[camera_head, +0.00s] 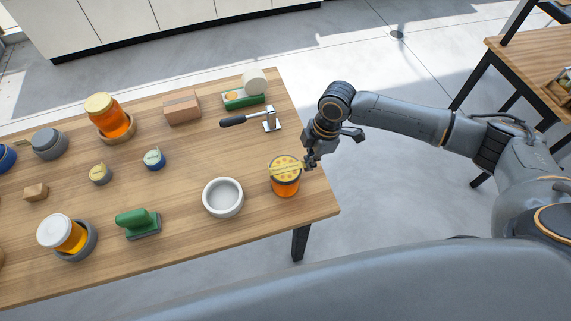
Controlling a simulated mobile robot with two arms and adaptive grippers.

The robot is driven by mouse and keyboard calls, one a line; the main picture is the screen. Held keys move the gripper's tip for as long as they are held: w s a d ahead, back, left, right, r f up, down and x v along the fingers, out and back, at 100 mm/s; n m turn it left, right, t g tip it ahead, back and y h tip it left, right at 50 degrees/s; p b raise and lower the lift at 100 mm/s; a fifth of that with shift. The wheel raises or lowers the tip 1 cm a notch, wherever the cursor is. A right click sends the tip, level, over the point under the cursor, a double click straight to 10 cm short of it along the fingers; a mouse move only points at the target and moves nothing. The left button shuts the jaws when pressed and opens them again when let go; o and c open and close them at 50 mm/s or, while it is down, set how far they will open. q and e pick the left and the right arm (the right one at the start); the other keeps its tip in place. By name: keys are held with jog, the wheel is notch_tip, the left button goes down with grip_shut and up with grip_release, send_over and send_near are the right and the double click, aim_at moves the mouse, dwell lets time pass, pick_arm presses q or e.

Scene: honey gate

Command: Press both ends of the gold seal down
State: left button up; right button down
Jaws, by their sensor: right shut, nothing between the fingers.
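An amber honey jar (286,187) stands upright near the right end of the wooden table. A gold seal strip (287,168) lies across its round patterned lid. My right gripper (308,165) is shut and empty, with its fingertips at the right end of the strip, at the lid's edge. Whether the fingertips touch the strip is too small to tell. The right end of the strip is partly hidden by the fingers. My left gripper is not in view.
A white bowl (223,198) stands left of the jar. A green-handled block (138,222), two more honey jars (110,117) (62,234) and small pots are further left. The table's right edge is close to the jar.

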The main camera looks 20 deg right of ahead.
jog(key=shift+a, duration=0.5)
dwell(0.8)
jog(key=shift+d+p, duration=0.1)
jog(key=shift+p, duration=0.2)
jog(key=shift+d, duration=0.7)
jog(key=shift+r+p, duration=0.1)
jog(key=shift+p, duration=0.25)
notch_tip(320, 180, up, 9)
jog(key=p, duration=0.8)
jog(key=shift+p, duration=0.4)
